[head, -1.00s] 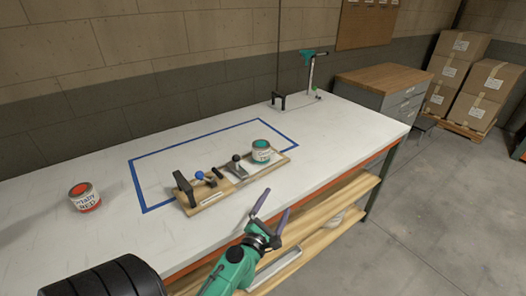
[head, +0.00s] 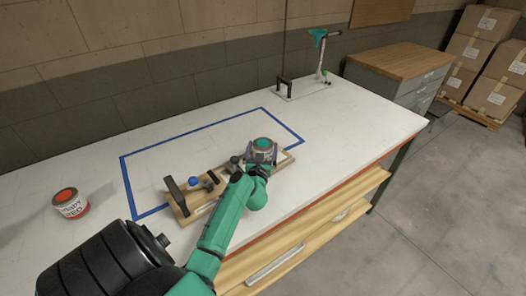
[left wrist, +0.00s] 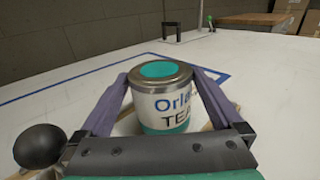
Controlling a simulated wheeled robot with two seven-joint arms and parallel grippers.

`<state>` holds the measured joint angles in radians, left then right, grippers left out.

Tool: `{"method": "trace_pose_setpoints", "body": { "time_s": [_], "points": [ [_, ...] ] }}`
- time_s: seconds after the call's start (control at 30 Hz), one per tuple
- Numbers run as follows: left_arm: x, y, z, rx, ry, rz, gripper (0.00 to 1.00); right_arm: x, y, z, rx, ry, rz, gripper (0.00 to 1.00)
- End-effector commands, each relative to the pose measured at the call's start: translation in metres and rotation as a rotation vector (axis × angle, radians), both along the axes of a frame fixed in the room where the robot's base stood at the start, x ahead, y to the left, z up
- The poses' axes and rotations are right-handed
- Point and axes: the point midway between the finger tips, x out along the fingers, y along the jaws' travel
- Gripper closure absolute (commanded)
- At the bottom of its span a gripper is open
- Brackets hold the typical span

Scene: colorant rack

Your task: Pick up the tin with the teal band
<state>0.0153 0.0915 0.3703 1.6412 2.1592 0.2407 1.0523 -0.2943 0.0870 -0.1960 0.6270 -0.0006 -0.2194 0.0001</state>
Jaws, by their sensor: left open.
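The tin with the teal band (head: 263,145) stands upright at the right end of the wooden rack board (head: 183,210). In the left wrist view the tin (left wrist: 163,100) shows a teal lid centre, a white label and a teal band at its base. My left gripper (head: 262,155) is open, with one finger on each side of the tin. In the left wrist view its purple fingers (left wrist: 160,92) flank the tin; whether they touch it I cannot tell. My right gripper is not in view.
A tin with a red lid (head: 70,203) stands at the left of the white table (head: 355,130). A stand with a teal top (head: 322,55) is at the back.

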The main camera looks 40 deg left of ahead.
Motion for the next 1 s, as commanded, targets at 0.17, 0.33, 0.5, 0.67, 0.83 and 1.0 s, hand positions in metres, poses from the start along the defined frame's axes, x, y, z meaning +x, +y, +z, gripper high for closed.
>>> {"method": "trace_pose_setpoints", "body": {
  "time_s": [0.17, 0.33, 0.5, 0.67, 0.83, 1.0],
  "points": [
    [0.013, 0.008, 0.001, 0.001, 0.0, -0.001, 0.0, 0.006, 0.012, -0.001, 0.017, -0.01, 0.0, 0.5],
    [0.013, 0.008, 0.001, 0.001, 0.0, -0.002, 0.15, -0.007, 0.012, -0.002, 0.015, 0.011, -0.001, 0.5],
    [0.013, 0.008, 0.0, 0.001, 0.001, -0.002, 0.77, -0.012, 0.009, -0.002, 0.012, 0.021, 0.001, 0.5],
    [0.013, 0.007, 0.001, 0.001, 0.0, -0.002, 0.77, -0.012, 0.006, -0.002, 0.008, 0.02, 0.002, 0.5],
    [0.013, 0.008, 0.009, 0.004, -0.001, -0.002, 0.77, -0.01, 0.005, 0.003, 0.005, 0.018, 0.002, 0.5],
    [0.013, 0.008, 0.042, 0.008, -0.001, -0.004, 0.77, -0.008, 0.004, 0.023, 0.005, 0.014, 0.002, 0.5]
  ]
}}
